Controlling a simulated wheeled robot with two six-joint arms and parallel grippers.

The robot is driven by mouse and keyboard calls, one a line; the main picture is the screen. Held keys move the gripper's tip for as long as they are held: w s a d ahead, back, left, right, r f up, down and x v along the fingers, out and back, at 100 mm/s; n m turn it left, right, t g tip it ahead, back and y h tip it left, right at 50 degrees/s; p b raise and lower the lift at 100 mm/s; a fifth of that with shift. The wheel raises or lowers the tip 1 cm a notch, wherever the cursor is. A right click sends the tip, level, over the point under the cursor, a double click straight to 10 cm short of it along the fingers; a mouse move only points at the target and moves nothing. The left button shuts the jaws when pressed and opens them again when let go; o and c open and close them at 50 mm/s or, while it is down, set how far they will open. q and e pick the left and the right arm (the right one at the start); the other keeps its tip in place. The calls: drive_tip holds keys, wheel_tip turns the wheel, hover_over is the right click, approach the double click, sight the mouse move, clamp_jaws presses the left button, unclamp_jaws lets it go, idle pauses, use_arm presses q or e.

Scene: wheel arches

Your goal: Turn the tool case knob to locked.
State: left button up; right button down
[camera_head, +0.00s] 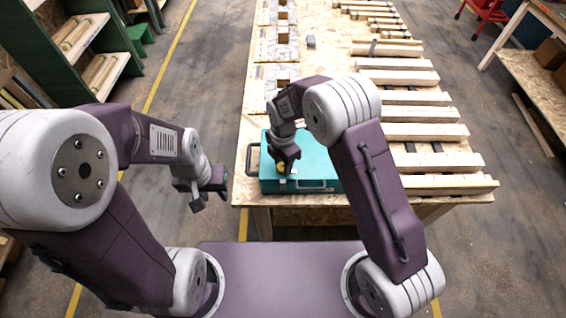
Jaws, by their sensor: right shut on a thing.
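The teal tool case (318,163) lies flat near the front left of the wooden workbench. A dark handle shows at its left side and a latch at its front. A small yellow knob (281,168) shows on top of the case, mostly hidden by my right gripper. My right gripper (284,169) reaches down from above and is shut on the knob. Which way the knob points cannot be made out. My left gripper (211,196) hangs in the air left of the bench, apart from the case; its fingers are too small to read.
A small grey block (311,42) lies further back. Shelves (85,45) stand at the left.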

drive_tip(key=m, duration=0.3)
drive_tip(key=shift+m+p, duration=0.3)
drive_tip(key=shift+p, duration=0.05)
drive_tip(key=m, duration=0.3)
drive_tip(key=shift+m, duration=0.3)
drive_tip(key=m+p, duration=0.1)
drive_tip(key=m, duration=0.2)
drive_tip(key=shift+m, duration=2.4)
drive_tip(key=c, duration=0.9)
unclamp_jaws()
